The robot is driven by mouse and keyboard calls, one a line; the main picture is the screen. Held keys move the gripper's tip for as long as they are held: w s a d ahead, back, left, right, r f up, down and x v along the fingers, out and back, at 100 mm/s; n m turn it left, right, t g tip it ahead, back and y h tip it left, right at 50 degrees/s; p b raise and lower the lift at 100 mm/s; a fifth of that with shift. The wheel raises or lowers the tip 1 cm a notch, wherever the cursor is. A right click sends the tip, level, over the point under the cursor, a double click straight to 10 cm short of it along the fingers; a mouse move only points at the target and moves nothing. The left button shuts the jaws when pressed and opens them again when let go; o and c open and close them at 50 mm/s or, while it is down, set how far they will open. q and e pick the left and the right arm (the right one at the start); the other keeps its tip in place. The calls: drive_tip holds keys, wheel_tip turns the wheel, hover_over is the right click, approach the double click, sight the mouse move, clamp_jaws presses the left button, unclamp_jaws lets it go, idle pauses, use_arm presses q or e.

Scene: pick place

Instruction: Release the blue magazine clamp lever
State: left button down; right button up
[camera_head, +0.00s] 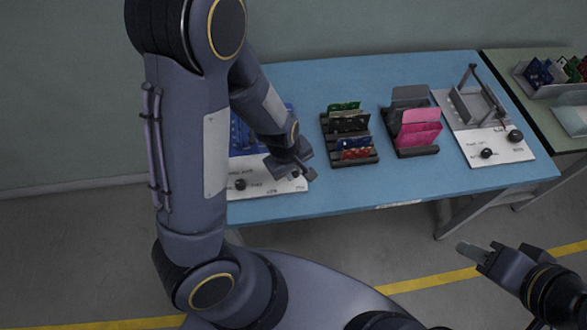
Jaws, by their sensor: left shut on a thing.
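The blue magazine (238,136) stands on a white base plate (262,188) at the left end of the table, partly hidden behind my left arm. A dark round knob (240,184) is on the plate's front left. My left gripper (298,172) is low over the plate's front right corner. It is shut on the clamp lever there, whose gripped part is mostly hidden by the fingers. My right gripper (472,249) is away from the table at the lower right. I cannot tell whether its fingers are apart.
On the blue table (385,180) stand a dark rack (366,157) with several circuit boards, a rack (418,150) with pink and grey plates, and another white fixture (500,150) with black knobs. A green side table (545,122) holds a board bin.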

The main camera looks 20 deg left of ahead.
use_arm(q)
drive_tip(key=c, duration=1.3)
unclamp_jaws()
wheel_tip(320, 180, up, 8)
drive_tip(key=s+p, duration=0.1)
drive_tip(key=p, duration=0.1)
drive_tip(key=shift+s+a+f+p, duration=0.15)
drive_tip(key=shift+a+p, duration=0.2)
drive_tip(key=shift+a, duration=0.05)
drive_tip(key=s+a+r+m+t+h, duration=0.2)
drive_tip(key=s+r+m+t, duration=0.1)
drive_tip(key=s+r+m, duration=0.6)
drive_tip(key=s+r, duration=0.4)
drive_tip(key=r, duration=0.2)
drive_tip(key=shift+a+r+m+t+h, duration=0.2)
drive_tip(key=shift+r+m+t+h, duration=0.1)
drive_tip(key=shift+r+t, duration=0.1)
